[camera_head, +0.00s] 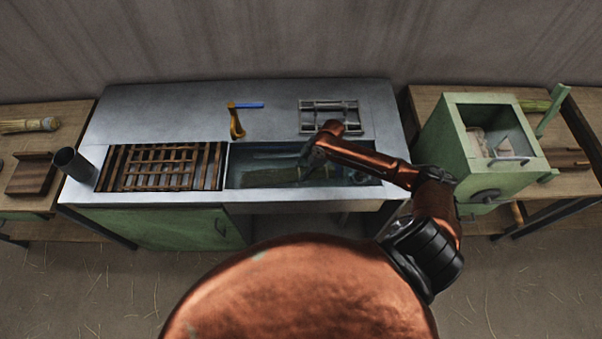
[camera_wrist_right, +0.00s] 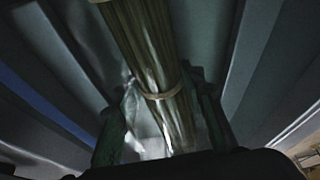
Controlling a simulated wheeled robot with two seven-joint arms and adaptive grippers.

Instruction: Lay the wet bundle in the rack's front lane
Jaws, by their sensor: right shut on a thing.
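The bundle is a sheaf of yellow-green stalks with a band round it; it fills the middle of the right wrist view (camera_wrist_right: 150,60). In the head view it shows dimly low in the sink basin (camera_head: 265,173). My right gripper (camera_head: 308,160) reaches into the basin and is shut on the bundle, with a finger on each side of it (camera_wrist_right: 160,115). The wooden slatted rack (camera_head: 165,167) stands left of the basin on the same counter, with bars crossing in several lanes. I see nothing in its lanes. My left gripper is not in view.
A brass tap with a blue lever (camera_head: 236,122) stands behind the basin. A metal grid (camera_head: 329,116) lies at the back right. A dark cylinder (camera_head: 75,164) stands at the rack's left. A green machine (camera_head: 483,150) stands on the right table.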

